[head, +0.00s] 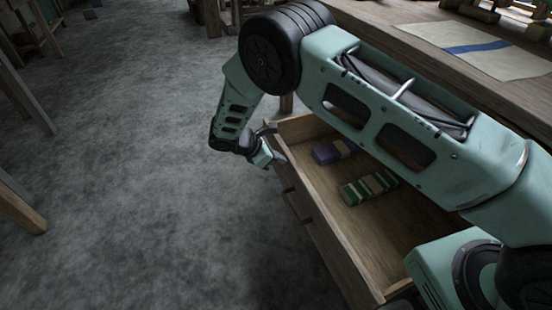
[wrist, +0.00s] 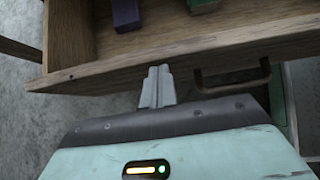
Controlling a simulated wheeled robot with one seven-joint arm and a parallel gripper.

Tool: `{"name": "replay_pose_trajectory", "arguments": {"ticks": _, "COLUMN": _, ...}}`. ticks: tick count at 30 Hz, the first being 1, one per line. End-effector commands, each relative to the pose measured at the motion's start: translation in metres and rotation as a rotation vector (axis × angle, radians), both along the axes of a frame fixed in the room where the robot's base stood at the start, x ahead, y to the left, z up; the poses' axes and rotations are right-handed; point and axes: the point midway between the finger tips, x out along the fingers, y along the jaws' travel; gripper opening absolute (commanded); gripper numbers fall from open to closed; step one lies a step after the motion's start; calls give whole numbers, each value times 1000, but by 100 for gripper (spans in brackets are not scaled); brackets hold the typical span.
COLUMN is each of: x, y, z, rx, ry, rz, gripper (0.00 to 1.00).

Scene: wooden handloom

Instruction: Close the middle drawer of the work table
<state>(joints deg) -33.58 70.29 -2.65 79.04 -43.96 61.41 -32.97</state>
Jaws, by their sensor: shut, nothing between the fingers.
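A wooden drawer (head: 382,237) of the work table (head: 415,42) stands pulled out in the head view, below the tabletop. The wrist view shows its front board (wrist: 120,71) and a dark bar handle (wrist: 235,84). My gripper (head: 278,158) is at the drawer's front, near its far corner. In the wrist view, my gripper's fingers (wrist: 159,72) are together and empty, pointing at the front board to the left of the handle. Whether the tips touch the board is unclear. My arm hides part of the drawer and table.
Inside the drawer lie a purple bundle (head: 327,154) and a green bundle (head: 356,192), each with a pale band. A cloth with a blue stripe (head: 478,47) lies on the tabletop. The grey floor (head: 130,180) left of the drawer is clear. Wooden legs stand at the left edge.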

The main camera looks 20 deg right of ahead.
Motion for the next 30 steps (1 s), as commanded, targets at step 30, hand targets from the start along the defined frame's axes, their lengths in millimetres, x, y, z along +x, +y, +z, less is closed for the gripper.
{"name": "replay_pose_trajectory", "arguments": {"ticks": 30, "x": 23, "y": -185, "z": 2, "rx": -3, "ry": 2, "rz": -5, "gripper": 0}}
